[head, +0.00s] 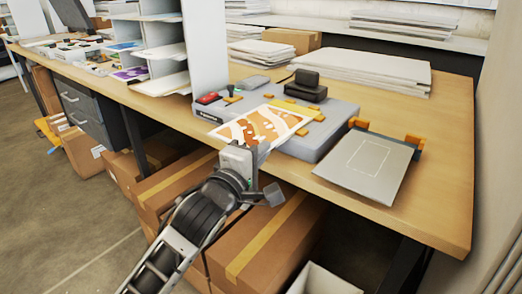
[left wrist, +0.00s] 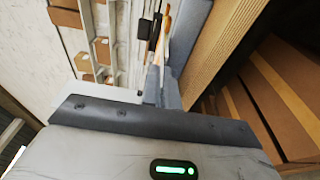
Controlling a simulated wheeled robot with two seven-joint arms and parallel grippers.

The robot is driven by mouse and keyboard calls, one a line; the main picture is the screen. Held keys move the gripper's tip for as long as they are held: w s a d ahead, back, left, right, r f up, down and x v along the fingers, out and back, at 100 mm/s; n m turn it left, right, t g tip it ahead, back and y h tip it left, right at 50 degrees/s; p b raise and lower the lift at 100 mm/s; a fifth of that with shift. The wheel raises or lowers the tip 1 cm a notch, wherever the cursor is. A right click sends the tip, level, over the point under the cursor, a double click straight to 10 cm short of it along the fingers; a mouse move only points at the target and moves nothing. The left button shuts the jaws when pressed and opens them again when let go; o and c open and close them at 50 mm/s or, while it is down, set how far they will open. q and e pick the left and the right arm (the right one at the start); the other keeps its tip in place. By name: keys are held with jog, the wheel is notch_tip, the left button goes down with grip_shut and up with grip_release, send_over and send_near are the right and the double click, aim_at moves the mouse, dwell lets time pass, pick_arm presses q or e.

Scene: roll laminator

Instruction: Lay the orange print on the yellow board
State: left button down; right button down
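The orange print (head: 258,127), a sheet with orange shapes on a pale ground, reaches over the front left part of the grey laminator (head: 322,137). My left gripper (head: 262,152) is at the print's near edge, in front of the table, and looks shut on it. In the left wrist view the print (left wrist: 167,22) shows nearly edge-on, running away from between the fingers (left wrist: 160,88). I cannot tell whether the print's far part touches the laminator. I cannot make out a separate yellow board; a yellowish rim shows at the print's far right edge. My right gripper is not in view.
A grey plate (head: 341,178) with a white outline and orange clips lies at the table's right front. A black block (head: 306,86) sits on the laminator's back. Stacked white sheets (head: 362,68) lie behind. A shelf rack (head: 160,45) stands left; cardboard boxes (head: 262,248) are below.

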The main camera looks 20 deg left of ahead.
pick_arm(q)
jog(key=c, duration=1.6)
grip_release()
jog(key=shift+s, duration=0.1)
